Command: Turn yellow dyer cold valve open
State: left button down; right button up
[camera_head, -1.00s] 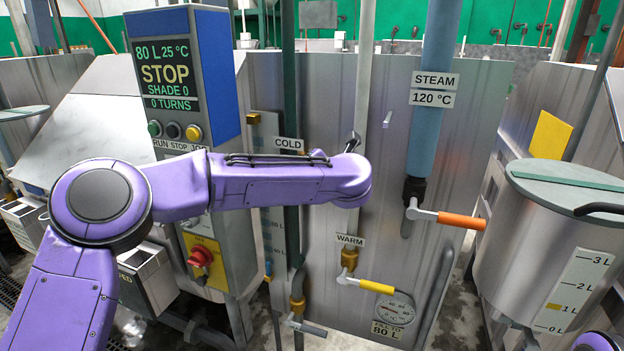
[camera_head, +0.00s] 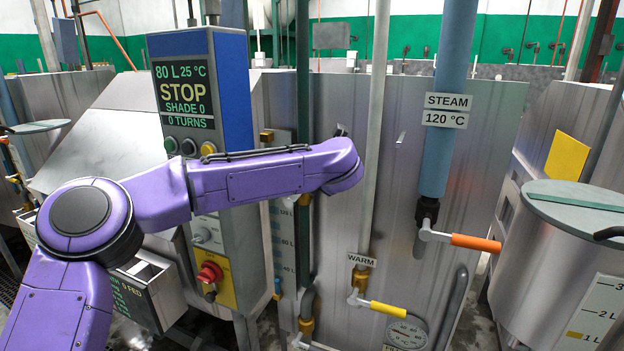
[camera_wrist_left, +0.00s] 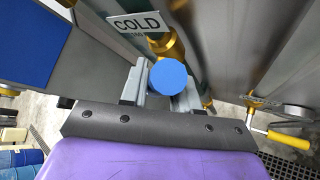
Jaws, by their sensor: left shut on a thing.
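My left gripper (camera_wrist_left: 160,90) is shut on the cold valve's handle, which shows a round blue end (camera_wrist_left: 168,77) between the two grey fingers. The COLD sign (camera_wrist_left: 139,22) and brass fittings (camera_wrist_left: 171,46) of that pipe are just beyond it in the left wrist view. In the head view my purple left arm covers the COLD sign and the valve handle, and my left gripper is hidden behind the arm. A bit of brass (camera_head: 305,200) shows just under the arm. The handle's exact angle is hard to tell. My right gripper is out of view.
The control box (camera_head: 187,95) reads STOP, 80 L, 25 °C, left of the pipe. The warm valve's yellow handle (camera_head: 388,309) is lower right, the steam valve's orange handle (camera_head: 475,243) further right. A lidded steel drum (camera_head: 560,245) stands at the right edge.

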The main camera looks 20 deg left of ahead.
pick_arm(q)
jog(key=c, duration=0.9)
grip_release()
jog(key=shift+a, duration=0.1)
jog(key=shift+s, duration=0.1)
jog(key=b+v, duration=0.3)
jog(key=v, duration=0.7)
jog(key=shift+r, duration=0.2)
